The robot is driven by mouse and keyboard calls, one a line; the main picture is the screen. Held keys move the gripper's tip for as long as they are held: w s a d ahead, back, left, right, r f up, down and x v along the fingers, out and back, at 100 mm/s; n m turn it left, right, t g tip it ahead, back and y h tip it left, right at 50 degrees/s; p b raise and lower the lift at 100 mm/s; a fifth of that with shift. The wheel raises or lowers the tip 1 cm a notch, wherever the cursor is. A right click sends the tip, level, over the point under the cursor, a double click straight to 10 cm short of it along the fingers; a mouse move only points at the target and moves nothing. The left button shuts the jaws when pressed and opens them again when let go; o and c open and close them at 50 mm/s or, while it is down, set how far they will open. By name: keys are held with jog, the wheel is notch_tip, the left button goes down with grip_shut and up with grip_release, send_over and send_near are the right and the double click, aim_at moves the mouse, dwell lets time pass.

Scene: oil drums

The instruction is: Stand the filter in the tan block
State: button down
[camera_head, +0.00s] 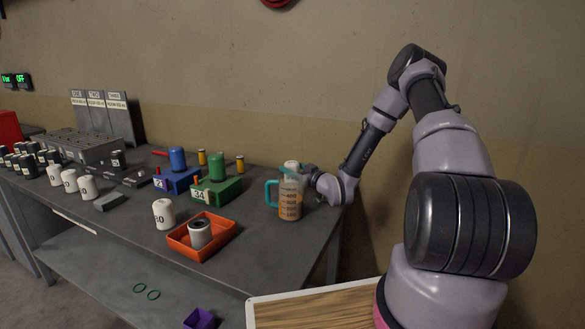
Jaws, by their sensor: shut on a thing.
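A white cylinder (291,164), which looks like a filter, shows just above the rim of a clear jug near the table's right end. My gripper (302,172) reaches in from the right at the height of this rim and is shut, apparently on the white cylinder. The fingers are small and partly merge with the jug, so the exact grasp is unclear. Another white filter (163,214), marked with a number, stands upright left of the orange tray.
An orange tray (221,245) holds a white cup-like part. A green block (229,188) and a blue block (185,178) carry cylinders. Several white filters stand at the left. The table's front right is clear.

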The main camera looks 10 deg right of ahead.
jog(key=shift+f, duration=0.45)
dwell(0.6)
jog(key=shift+s+d+f, duration=0.1)
jog(key=shift+s+f, duration=0.2)
jog(key=shift+f, duration=0.25)
grip_release()
jog(key=shift+s+d+f, duration=0.1)
jog(key=shift+s+d, duration=0.05)
jog(key=shift+s, duration=0.1)
jog(key=v, duration=0.6)
jog(key=r+v, duration=0.1)
jog(key=v, duration=0.3)
jog(key=shift+r, duration=0.15)
